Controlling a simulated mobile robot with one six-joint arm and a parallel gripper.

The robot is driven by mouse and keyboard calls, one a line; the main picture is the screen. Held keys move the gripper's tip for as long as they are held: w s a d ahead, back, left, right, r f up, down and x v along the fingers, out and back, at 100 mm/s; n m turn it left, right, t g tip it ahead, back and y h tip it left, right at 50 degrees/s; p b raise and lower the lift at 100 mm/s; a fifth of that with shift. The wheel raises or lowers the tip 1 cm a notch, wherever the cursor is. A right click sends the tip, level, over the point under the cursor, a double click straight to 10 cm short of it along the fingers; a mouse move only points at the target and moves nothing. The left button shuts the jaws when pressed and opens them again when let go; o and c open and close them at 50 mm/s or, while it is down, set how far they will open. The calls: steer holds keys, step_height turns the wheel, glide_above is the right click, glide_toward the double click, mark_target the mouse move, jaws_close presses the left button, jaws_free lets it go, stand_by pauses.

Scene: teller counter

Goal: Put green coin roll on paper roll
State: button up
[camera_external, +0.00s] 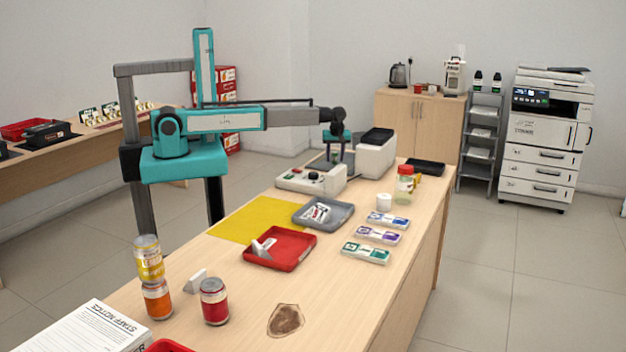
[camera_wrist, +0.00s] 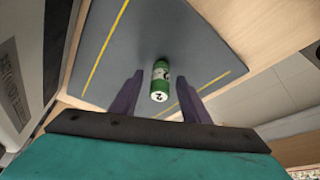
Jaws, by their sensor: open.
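The green coin roll (camera_wrist: 160,82), with a pale end and markings, lies on a grey mat with yellow lines in the wrist view. My gripper (camera_wrist: 160,78) is open, with one dark finger on each side of the roll and gaps visible between. How high the fingertips are above the mat is hard to tell. In the external view, my gripper (camera_external: 339,153) points down at the far part of the counter, and the green roll is hidden there. A short white cylinder, seemingly the paper roll (camera_external: 384,202), stands upright on the counter, nearer the camera and to the right.
A white machine (camera_external: 312,181) and a larger device (camera_external: 375,158) flank my gripper. A jar with a red lid (camera_external: 404,186) stands just behind the paper roll. A grey tray (camera_external: 340,221), red tray (camera_external: 300,259) and several flat boxes (camera_external: 378,234) lie nearer.

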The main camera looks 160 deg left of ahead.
jaws_close()
steer(key=shift+r, duration=0.1)
steer(key=shift+r+b, duration=0.55)
steer(key=shift+r, duration=0.8)
steer(key=shift+d+r, duration=0.15)
steer(key=shift+r, duration=0.15)
steer(key=w+d+r+b, duration=0.1)
steer(key=d+b, duration=0.2)
steer(key=d, duration=1.2)
steer(key=shift+d+r, duration=0.25)
steer(key=shift+d, duration=0.1)
